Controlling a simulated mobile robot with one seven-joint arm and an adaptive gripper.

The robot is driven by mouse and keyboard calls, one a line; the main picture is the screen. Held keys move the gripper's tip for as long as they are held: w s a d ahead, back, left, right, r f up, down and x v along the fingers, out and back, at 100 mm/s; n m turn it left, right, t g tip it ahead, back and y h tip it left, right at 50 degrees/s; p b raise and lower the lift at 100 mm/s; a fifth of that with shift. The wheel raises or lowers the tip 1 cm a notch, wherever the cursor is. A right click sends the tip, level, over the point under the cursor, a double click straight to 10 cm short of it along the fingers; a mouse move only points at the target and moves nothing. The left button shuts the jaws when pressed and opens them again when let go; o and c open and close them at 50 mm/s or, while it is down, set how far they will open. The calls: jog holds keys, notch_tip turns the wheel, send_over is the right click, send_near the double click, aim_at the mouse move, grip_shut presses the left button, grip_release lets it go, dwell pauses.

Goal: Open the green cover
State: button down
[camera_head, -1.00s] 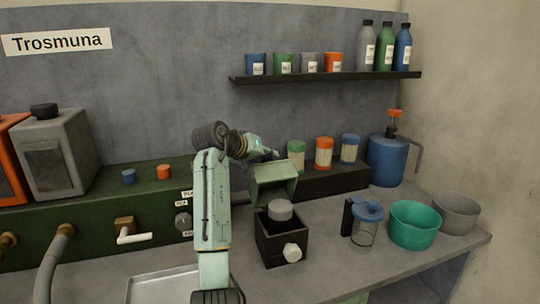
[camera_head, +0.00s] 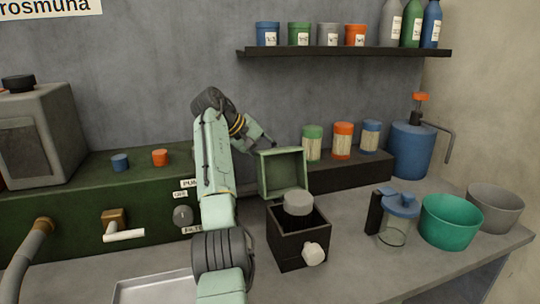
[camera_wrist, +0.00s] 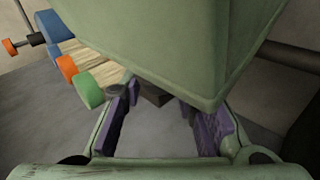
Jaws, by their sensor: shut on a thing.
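The green cover (camera_head: 283,172) is a pale green, hollow lid standing raised, close to upright, at the back of a small black box (camera_head: 298,238). Its hollow inner side faces the head camera. In the wrist view the cover (camera_wrist: 170,40) fills the upper middle. My gripper (camera_head: 266,146) is at the cover's upper left edge, behind it, and is shut on the cover. In the wrist view the purple-padded fingers (camera_wrist: 165,100) stand on both sides of a small dark part under the cover. The exact contact is partly hidden.
A grey round cap (camera_head: 298,203) sits in the box, with a white knob (camera_head: 314,253) on its front. Green, orange and blue-lidded jars (camera_head: 342,140) stand behind to the right. A blue-lidded jug (camera_head: 397,220) and green bowl (camera_head: 450,221) stand right. A shelf (camera_head: 345,52) hangs above.

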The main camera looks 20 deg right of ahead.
jog(key=shift+s+a+f, duration=0.15)
jog(key=shift+s+f, duration=0.05)
jog(key=shift+f, duration=0.4)
jog(key=c, duration=1.7)
grip_release()
jog(key=shift+o, duration=1.2)
jog(key=shift+s+a+r, duration=0.1)
jog(key=shift+r, duration=0.05)
jog(key=shift+o, duration=0.9)
jog(key=shift+r, duration=0.2)
jog(key=shift+r, duration=0.1)
jog(key=w+v, duration=0.1)
jog(key=v, duration=1)
jog(key=shift+s+a+r, duration=0.25)
jog(key=shift+s+r, duration=0.05)
jog(key=shift+s, duration=0.05)
jog(key=shift+f, duration=0.1)
